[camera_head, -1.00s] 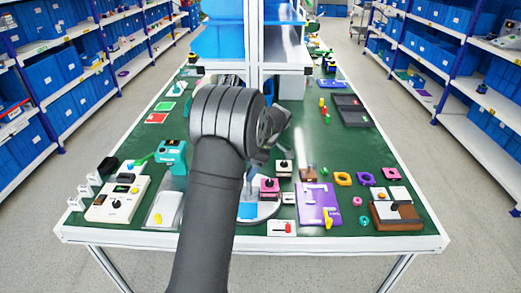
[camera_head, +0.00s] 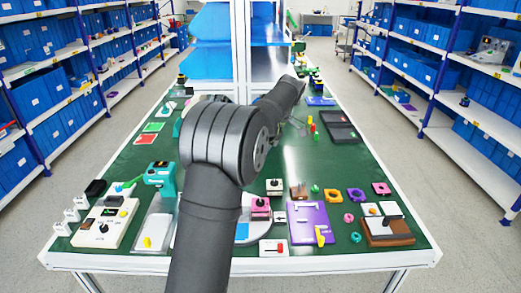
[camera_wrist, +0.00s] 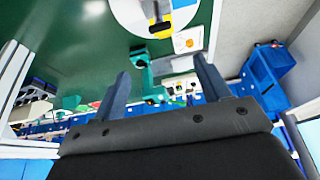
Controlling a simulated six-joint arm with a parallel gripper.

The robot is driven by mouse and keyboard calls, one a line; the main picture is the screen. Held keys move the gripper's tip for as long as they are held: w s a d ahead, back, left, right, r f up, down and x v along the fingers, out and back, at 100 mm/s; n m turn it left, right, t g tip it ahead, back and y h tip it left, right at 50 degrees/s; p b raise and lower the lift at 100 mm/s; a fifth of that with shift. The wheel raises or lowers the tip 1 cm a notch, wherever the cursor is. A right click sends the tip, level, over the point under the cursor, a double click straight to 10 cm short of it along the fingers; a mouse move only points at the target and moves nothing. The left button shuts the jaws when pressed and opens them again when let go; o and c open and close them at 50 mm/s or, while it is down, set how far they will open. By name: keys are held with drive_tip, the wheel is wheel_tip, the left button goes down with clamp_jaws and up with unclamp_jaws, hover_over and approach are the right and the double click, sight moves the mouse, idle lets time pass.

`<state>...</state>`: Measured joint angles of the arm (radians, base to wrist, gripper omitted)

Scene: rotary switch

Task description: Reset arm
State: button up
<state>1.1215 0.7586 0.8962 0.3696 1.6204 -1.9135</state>
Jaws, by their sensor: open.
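My gripper (camera_wrist: 162,70) is open and empty in the wrist view, its two grey fingers apart. In the head view my arm rises from the bottom centre and its forearm reaches up and right over the table; I cannot make out the gripper's fingers clearly there. A cream control box (camera_head: 104,226) with dark knobs sits at the table's front left. A pink box with a dark knob (camera_head: 260,207) and a white box with a dark knob (camera_head: 275,186) stand right of my arm. Which one is the rotary switch is unclear.
A teal device (camera_head: 161,178) stands on the green table (camera_head: 310,165), left of my arm. A purple panel (camera_head: 309,226) and a brown block (camera_head: 388,230) are at front right. A white frame post (camera_head: 241,50) rises behind. Part of the table's middle right is clear.

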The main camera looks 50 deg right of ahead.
idle(0.5)
drive_tip(key=x, duration=1.7)
drive_tip(key=shift+w+f, duration=0.1)
drive_tip(key=shift+f, duration=0.1)
drive_tip(key=v, duration=1.7)
drive_tip(key=x, duration=1.7)
drive_tip(key=shift+a, duration=0.1)
drive_tip(key=m+t+h, duration=0.1)
drive_tip(key=m, duration=0.3)
drive_tip(key=shift+a+m, duration=0.15)
drive_tip(key=shift+m, duration=0.15)
drive_tip(key=m+h, duration=0.2)
drive_tip(key=m, duration=0.2)
drive_tip(key=shift+a+m, duration=0.2)
drive_tip(key=shift+m, duration=0.2)
